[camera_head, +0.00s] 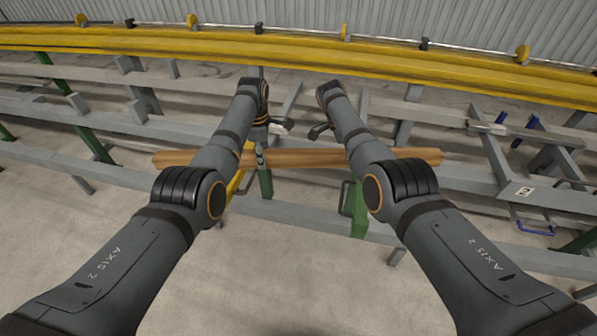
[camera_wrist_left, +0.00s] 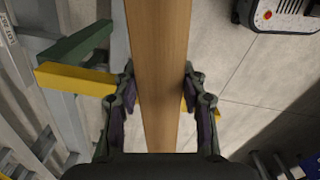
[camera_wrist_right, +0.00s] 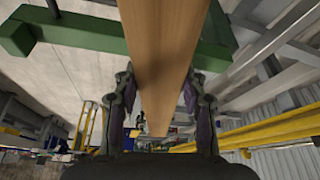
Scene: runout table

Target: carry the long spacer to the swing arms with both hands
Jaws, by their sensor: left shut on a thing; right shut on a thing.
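The long spacer is a brown wooden beam (camera_head: 312,158) lying roughly level across the head view, its two ends showing beyond my arms. My left gripper (camera_head: 260,158) is shut on it left of its middle; the left wrist view shows the beam (camera_wrist_left: 160,60) between both fingers. My right gripper (camera_wrist_right: 160,95) is shut on the beam (camera_wrist_right: 165,50) in the right wrist view; in the head view it is mostly hidden by my arm. Green arms, apparently the swing arms, show below the beam at left (camera_head: 265,183) and right (camera_head: 359,212); contact cannot be told.
A yellow rail (camera_head: 300,64) with rollers runs across the back. Grey frame beams (camera_head: 300,213) cross below and behind the spacer. A yellow bar (camera_head: 237,186) stands close to my left gripper. The concrete floor in front is clear.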

